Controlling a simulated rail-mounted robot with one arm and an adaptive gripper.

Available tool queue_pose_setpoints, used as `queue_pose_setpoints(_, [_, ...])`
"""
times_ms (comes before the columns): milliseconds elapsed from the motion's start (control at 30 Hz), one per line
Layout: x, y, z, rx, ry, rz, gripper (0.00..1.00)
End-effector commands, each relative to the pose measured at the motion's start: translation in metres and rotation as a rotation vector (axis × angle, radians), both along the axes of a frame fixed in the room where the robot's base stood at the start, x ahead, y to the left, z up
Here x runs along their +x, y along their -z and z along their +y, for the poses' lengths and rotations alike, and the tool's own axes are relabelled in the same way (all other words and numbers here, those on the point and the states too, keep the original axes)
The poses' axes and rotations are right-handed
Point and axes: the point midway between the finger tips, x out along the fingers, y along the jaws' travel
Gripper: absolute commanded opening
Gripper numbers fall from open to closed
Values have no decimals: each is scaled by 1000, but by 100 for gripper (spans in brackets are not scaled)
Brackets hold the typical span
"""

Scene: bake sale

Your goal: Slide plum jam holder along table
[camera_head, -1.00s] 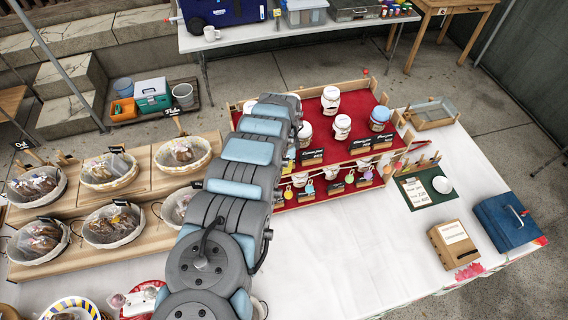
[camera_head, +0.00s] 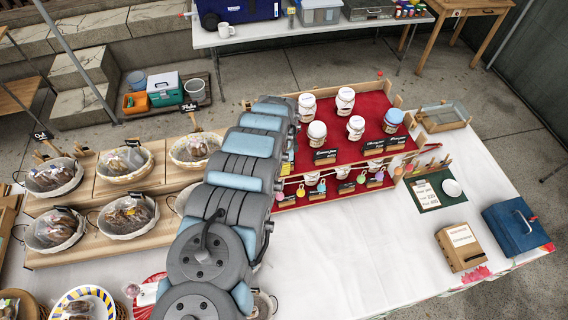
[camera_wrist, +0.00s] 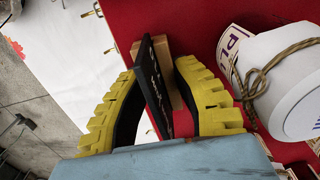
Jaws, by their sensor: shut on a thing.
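In the wrist view, my gripper (camera_wrist: 155,68) has its two yellow ribbed fingers on either side of the plum jam holder (camera_wrist: 153,88). The holder is a small dark sign plate with pale writing on a light wooden block, seen steeply tilted in this view. It is over the red cloth, and I cannot tell whether it touches it. A white jar (camera_wrist: 285,80) with a twine bow and a label reading "PLU" is close to the right finger. In the head view, my arm hides the gripper and the holder.
The red-covered jam stand (camera_head: 372,103) bears several white-topped jars and dark signs (camera_head: 325,157). Baskets of baked goods (camera_head: 125,217) are left of my arm. A cardboard box (camera_head: 460,247) and a blue case (camera_head: 516,227) are at the right. The white tablecloth (camera_head: 340,255) in front is largely clear.

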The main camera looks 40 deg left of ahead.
Motion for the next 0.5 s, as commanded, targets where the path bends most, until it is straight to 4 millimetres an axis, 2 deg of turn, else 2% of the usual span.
queue_pose_setpoints(133, [-2,2,0,-1,-1,3,0])
queue_pose_setpoints(167, [-2,2,0,-1,-1,3,32])
queue_pose_setpoints(233, [-1,2,0,-1,-1,3,52])
queue_pose_setpoints(267, [-1,2,0,-1,-1,3,56])
queue_pose_setpoints(500, [0,1,0,0,0,1,56])
